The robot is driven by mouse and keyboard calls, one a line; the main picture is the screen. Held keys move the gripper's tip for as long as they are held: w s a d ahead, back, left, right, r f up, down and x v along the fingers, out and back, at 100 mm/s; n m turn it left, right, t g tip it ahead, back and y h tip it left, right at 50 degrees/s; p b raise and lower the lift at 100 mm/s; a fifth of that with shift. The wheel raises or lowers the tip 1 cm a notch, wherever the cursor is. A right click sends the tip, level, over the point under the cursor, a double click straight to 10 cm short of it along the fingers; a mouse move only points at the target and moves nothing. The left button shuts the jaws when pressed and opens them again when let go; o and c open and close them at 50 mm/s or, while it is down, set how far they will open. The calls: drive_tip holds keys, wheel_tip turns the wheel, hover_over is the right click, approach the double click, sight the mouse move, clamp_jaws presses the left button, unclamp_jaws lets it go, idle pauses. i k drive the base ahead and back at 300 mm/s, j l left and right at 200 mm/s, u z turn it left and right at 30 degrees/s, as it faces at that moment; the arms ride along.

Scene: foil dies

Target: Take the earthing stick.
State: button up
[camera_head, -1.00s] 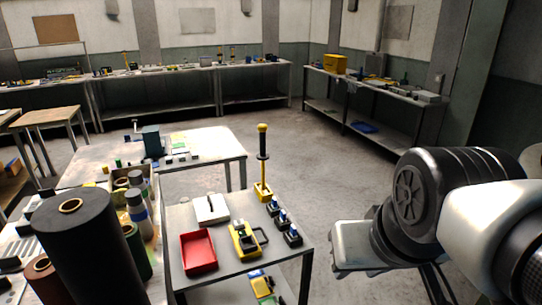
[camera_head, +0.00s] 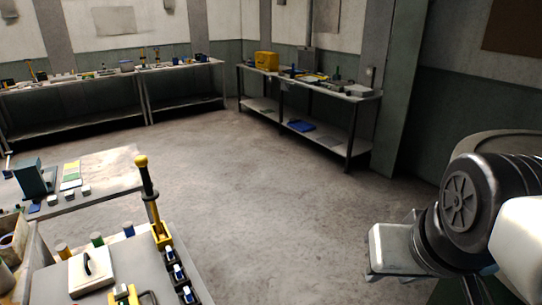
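What looks like the earthing stick (camera_head: 148,188), with a yellow knob and a dark grip, stands in a yellow holder (camera_head: 162,236) at the far corner of the small grey table (camera_head: 206,262). It leans slightly in the picture. My gripper (camera_head: 392,248) is at the right, well apart from the stick, over open floor. Its fingers are not clearly seen, so I cannot tell whether it is open or shut. Nothing held shows.
Dark blue-topped blocks (camera_head: 178,276), a white case (camera_head: 91,270) and a yellow device (camera_head: 124,297) share the small table. A larger table (camera_head: 105,187) is at left. Benches (camera_head: 335,92) line the back. The middle floor (camera_head: 270,180) is clear.

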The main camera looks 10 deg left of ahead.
sight(150, 195)
drive_tip(key=i+l+u, duration=0.1)
drive_tip(key=i, duration=0.35)
drive_tip(key=i+l+u, duration=0.1)
drive_tip(key=i+l, duration=0.15)
drive_tip(key=i, duration=0.2)
drive_tip(key=i+l+u, duration=0.1)
drive_tip(key=i, duration=0.35)
drive_tip(key=i+u, duration=0.3)
drive_tip(key=u, duration=0.2)
drive_tip(key=i+l+u, duration=0.1)
drive_tip(key=i+u, duration=0.2)
drive_tip(key=u, duration=0.2)
drive_tip(key=i+l+u, duration=0.2)
drive_tip(key=u, duration=0.3)
drive_tip(key=i+l+u, duration=0.15)
drive_tip(key=i+u, duration=0.25)
drive_tip(key=i+l+u, duration=0.2)
drive_tip(key=u, duration=0.2)
drive_tip(key=i+l+u, duration=0.2)
drive_tip(key=u, duration=0.2)
drive_tip(key=i+l+u, duration=0.15)
drive_tip(key=l, duration=0.15)
drive_tip(key=i+l+u, duration=0.15)
drive_tip(key=l, duration=0.1)
